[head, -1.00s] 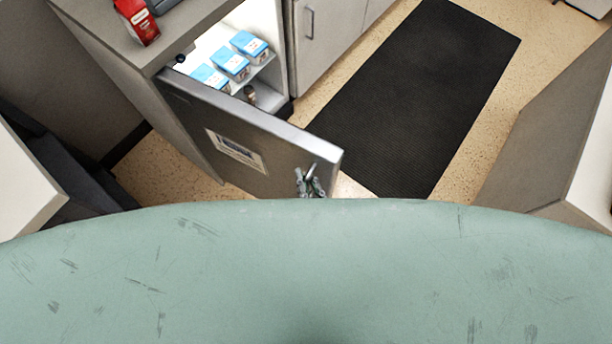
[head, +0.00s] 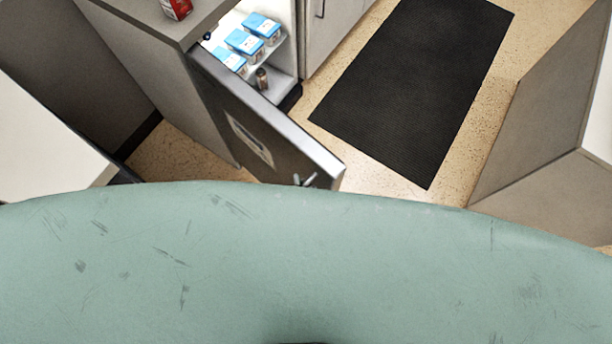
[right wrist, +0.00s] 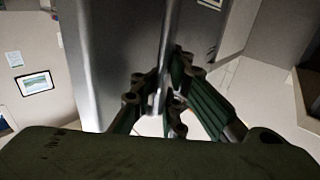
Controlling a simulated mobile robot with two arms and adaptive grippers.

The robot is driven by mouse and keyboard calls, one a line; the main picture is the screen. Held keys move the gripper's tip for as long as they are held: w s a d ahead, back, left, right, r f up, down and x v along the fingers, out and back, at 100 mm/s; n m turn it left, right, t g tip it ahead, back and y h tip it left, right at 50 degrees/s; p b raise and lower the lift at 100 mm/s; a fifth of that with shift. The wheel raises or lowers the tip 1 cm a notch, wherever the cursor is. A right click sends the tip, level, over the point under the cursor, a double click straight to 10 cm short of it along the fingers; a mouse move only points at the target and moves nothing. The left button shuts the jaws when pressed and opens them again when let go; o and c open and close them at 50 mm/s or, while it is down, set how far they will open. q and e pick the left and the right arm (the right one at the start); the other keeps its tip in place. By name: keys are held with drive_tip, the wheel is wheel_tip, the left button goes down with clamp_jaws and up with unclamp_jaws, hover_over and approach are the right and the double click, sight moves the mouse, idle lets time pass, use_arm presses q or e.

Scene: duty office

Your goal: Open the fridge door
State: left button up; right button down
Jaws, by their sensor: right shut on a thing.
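The fridge door (head: 222,92) stands ajar, swung well out from the fridge (head: 284,62), whose lit inside shows blue-and-white cartons (head: 245,42) and a small dark bottle (head: 262,78). The door handle (right wrist: 168,40) is a vertical metal bar in the right wrist view. My right gripper (right wrist: 158,98) is shut on this handle, with its fingers on both sides of the bar. In the head view only a small part of the handle area shows, just above my green body, which hides most of the gripper. My left gripper is not in view.
A grey cabinet surface with a red package (head: 176,8) adjoins the fridge. A black floor mat (head: 415,80) lies in the clear floor to the right of the door. Grey panels (head: 540,130) stand at the right, and a white surface (head: 40,140) lies at the left.

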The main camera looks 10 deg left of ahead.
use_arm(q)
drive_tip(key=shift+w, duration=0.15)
use_arm(e)
drive_tip(key=shift+s+d+f, duration=0.15)
drive_tip(key=shift+d+f, duration=0.15)
drive_tip(key=c, duration=2.2)
unclamp_jaws()
drive_tip(key=o, duration=0.4)
drive_tip(key=shift+s+d+r, duration=0.1)
drive_tip(key=shift+r, duration=0.1)
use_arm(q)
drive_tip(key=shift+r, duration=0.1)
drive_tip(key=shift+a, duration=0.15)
use_arm(e)
drive_tip(key=v, duration=1.1)
drive_tip(key=shift+s, duration=0.35)
